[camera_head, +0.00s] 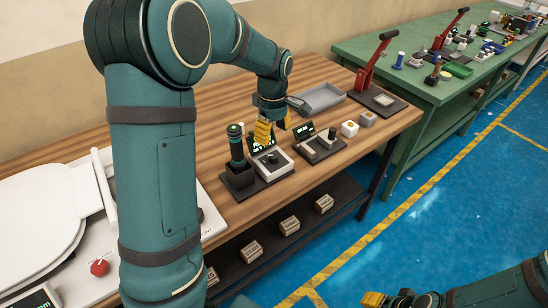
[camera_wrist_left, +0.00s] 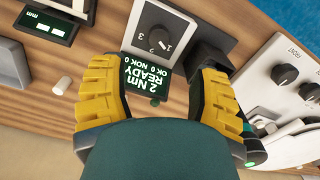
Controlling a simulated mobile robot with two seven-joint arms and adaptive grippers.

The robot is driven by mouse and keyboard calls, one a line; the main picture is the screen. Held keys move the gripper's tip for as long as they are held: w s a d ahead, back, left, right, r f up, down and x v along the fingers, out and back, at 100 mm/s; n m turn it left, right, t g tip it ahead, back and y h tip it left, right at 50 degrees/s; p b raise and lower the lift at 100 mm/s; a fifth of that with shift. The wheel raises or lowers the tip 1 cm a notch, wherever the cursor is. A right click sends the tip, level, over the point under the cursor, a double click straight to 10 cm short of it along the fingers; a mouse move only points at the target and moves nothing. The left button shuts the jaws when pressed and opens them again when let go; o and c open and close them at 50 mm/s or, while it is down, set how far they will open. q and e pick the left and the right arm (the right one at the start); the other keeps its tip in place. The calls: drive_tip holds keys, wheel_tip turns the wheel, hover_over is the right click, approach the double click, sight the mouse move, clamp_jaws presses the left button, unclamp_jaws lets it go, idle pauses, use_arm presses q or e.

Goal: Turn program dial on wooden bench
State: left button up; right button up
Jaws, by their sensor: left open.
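The unit sits on the wooden bench (camera_head: 215,120). My left gripper (camera_head: 272,127) is open and empty above the unit, with yellow fingers pointing down. In the left wrist view its fingers straddle the screen, and the dial lies just beyond the fingertips, untouched. My right gripper (camera_head: 386,300) shows partly at the bottom edge; its opening is unclear.
A dark screwdriver (camera_head: 236,147) stands in a holder left of the unit. A second small unit (camera_head: 320,146), white blocks, a grey tray (camera_head: 318,98) and a red lever press (camera_head: 375,65) are to the right.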

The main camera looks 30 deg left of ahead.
sight(274, 155)
use_arm(q)
wheel_tip(274, 155, down, 10)
drive_tip(key=shift+w+r+b, duration=0.1)
drive_tip(key=shift+r+b, duration=0.1)
drive_tip(key=shift+b, duration=0.8)
clamp_jaws()
